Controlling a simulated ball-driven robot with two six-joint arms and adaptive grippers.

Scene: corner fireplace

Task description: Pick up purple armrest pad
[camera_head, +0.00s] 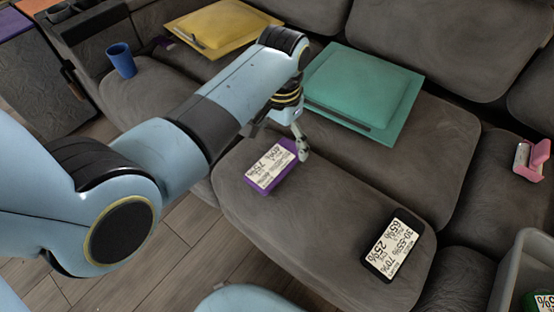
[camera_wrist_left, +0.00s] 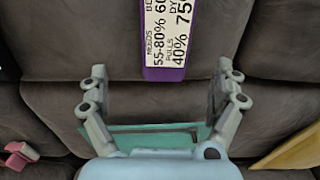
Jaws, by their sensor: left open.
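The purple pad (camera_head: 271,166), a flat block with a white printed label, lies on the front part of the grey sofa seat. My left gripper (camera_head: 302,150) is over its right end, pointing down. In the left wrist view the purple pad (camera_wrist_left: 166,73) is at the top centre, its upper part cut off by the frame. The left gripper's two fingers (camera_wrist_left: 160,80) are spread wide, with nothing held between them. I cannot tell whether a finger touches the pad. My right gripper is not in view.
A teal cushion (camera_head: 365,85) lies behind the gripper, and a yellow one (camera_head: 222,28) farther left. A black labelled block (camera_head: 393,246) lies to the right. Seat between the blocks is bare.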

